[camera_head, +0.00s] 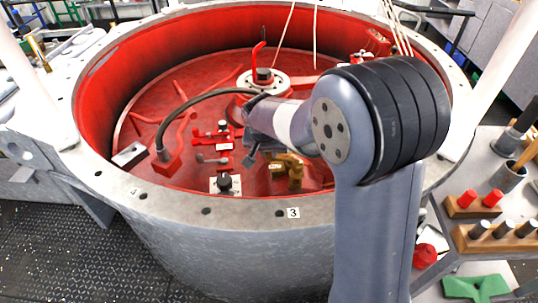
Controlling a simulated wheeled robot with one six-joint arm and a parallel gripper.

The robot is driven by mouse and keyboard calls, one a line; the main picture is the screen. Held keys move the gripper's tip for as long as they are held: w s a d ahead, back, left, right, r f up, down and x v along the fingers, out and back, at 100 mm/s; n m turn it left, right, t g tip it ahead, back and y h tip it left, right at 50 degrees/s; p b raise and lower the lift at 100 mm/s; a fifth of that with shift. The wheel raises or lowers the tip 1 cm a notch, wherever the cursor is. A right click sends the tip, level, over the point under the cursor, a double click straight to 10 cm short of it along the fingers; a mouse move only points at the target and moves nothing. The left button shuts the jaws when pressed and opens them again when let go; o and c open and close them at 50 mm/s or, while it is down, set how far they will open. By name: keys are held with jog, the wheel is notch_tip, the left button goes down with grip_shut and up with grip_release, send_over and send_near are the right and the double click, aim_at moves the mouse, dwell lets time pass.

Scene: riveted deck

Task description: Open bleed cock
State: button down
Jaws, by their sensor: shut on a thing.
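A brass fitting (294,178), which looks like the bleed cock, stands upright on the red floor inside the round tub, near its front wall. Its brass top reaches left toward my gripper (258,160). My gripper comes down from the upper right, with its dark fingers just left of the brass top. The jaws are shut on what appears to be the handle of the bleed cock. The exact grip is small and partly hidden by my wrist, so I cannot tell the handle's angle.
A black knob on a pale plate (224,184) and a red valve with a grey lever (212,159) stand left of the gripper. A dark hose (190,103) arches behind them. The tub's grey rim (250,211) rises in front. A tool bench (470,205) stands at right.

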jog(key=w+m, duration=0.1)
jog(key=m+h+b, duration=0.1)
jog(key=m, duration=0.1)
jog(key=shift+w+f, duration=0.1)
jog(key=shift+w, duration=0.25)
jog(key=shift+w+d+m+g+h+b, duration=0.2)
jog(key=shift+w+m+g+h+b, duration=0.35)
jog(key=shift+m, duration=0.65)
jog(key=shift+w, duration=0.15)
jog(key=c, duration=1.3)
grip_release()
jog(key=p+v, duration=0.1)
jog(key=v, duration=1)
jog(key=shift+d, duration=0.1)
